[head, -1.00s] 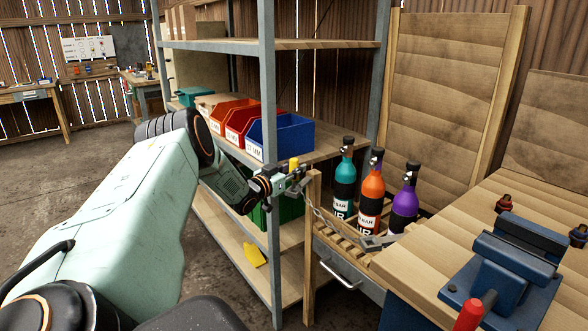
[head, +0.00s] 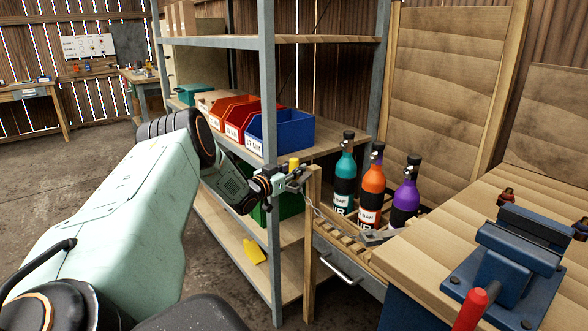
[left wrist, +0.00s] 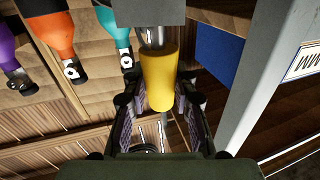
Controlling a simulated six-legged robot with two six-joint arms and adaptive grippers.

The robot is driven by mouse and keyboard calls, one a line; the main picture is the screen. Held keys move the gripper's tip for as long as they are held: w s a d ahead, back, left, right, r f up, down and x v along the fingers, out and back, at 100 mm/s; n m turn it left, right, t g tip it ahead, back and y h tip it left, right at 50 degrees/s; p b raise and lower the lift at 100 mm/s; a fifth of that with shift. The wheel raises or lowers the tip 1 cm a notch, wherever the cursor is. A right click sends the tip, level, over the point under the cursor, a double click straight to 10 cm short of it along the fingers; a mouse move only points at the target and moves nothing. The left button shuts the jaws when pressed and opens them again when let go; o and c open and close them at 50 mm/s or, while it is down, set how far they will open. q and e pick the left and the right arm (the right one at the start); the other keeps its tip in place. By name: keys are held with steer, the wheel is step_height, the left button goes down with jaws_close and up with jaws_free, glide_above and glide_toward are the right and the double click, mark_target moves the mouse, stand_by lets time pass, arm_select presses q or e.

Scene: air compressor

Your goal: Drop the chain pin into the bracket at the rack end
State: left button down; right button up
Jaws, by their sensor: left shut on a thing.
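My left gripper (head: 290,178) is shut on the chain pin, whose yellow grip (head: 294,164) stands up between the fingers at the rack end. In the left wrist view the yellow grip (left wrist: 158,80) sits between both fingers, with a bright metal shank (left wrist: 155,37) beyond it. The shank meets a grey block (left wrist: 155,11) at the top edge, perhaps the bracket; I cannot tell whether it is inside it or only in front. A thin chain (head: 318,211) hangs from near the gripper toward the bottle rack (head: 340,243). My right gripper is out of view.
A wooden post (head: 312,250) stands just right of the gripper. The grey shelf upright (head: 268,120) and a blue bin (head: 281,134) are close to the left. Teal, orange (head: 372,190) and purple bottles stand to the right, before a bench with a blue vise (head: 505,265).

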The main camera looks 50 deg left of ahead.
arm_select(q)
steer(key=shift+f+b, duration=0.35)
steer(key=shift+f, duration=0.35)
steer(key=shift+f+b, duration=0.25)
steer(key=shift+b, duration=0.2)
stand_by(0.4)
steer(key=c, duration=1)
jaws_free()
steer(key=shift+s, duration=0.1)
